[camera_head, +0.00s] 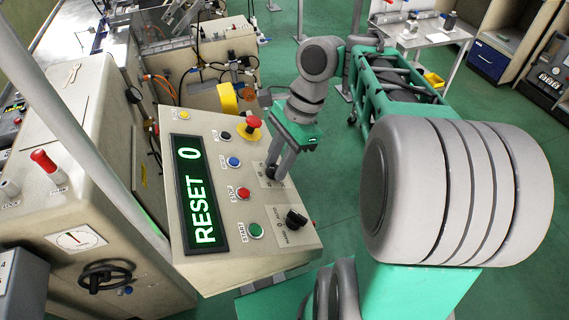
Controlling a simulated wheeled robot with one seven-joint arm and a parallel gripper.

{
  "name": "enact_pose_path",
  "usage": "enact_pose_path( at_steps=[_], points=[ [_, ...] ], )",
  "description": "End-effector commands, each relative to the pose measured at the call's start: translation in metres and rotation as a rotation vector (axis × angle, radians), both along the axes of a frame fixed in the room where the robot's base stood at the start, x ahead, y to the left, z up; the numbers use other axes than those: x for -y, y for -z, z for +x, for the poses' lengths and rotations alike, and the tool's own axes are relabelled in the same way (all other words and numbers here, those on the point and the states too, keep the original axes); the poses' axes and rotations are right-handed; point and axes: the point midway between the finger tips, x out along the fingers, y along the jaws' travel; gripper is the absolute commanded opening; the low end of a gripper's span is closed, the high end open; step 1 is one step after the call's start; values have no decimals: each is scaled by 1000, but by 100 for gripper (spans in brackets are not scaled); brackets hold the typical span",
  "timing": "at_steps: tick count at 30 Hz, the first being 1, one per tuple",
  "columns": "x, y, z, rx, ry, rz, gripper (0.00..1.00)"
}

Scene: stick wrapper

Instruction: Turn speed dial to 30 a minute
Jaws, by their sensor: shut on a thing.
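The beige control panel (225,258) stands in the middle left of the head view, its face tilted up. My gripper (276,172) points down at the panel's upper right part. It is shut on a small dark dial (270,173), taken to be the speed dial. The fingers cover much of the dial and part of its scale plate, so its setting cannot be read. A second black knob (296,218) sits lower on the panel, apart from my gripper.
A red mushroom button (249,123) on a yellow base is close to my gripper. The panel also has a blue button (234,162), a red button (243,193) and a green button (255,230). Green floor (335,215) lies open to the right of the panel.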

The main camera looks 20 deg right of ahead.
Motion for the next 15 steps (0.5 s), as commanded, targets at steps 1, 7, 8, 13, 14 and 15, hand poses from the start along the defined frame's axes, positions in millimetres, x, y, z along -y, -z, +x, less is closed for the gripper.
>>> enact_pose_path(
  at_steps=[1, 7, 8, 13, 14, 15],
  points=[
    [-3, -1, 0, 7, -12, 7, 0],
    [1, -2, -3, 19, -28, 4, 0],
    [1, -2, -2, 22, -34, 3, 0],
    [3, -3, -2, 54, -99, 4, 0],
    [3, -3, -2, 62, -115, 3, 0],
    [3, -3, -2, 74, -138, 4, 0]
  ],
)
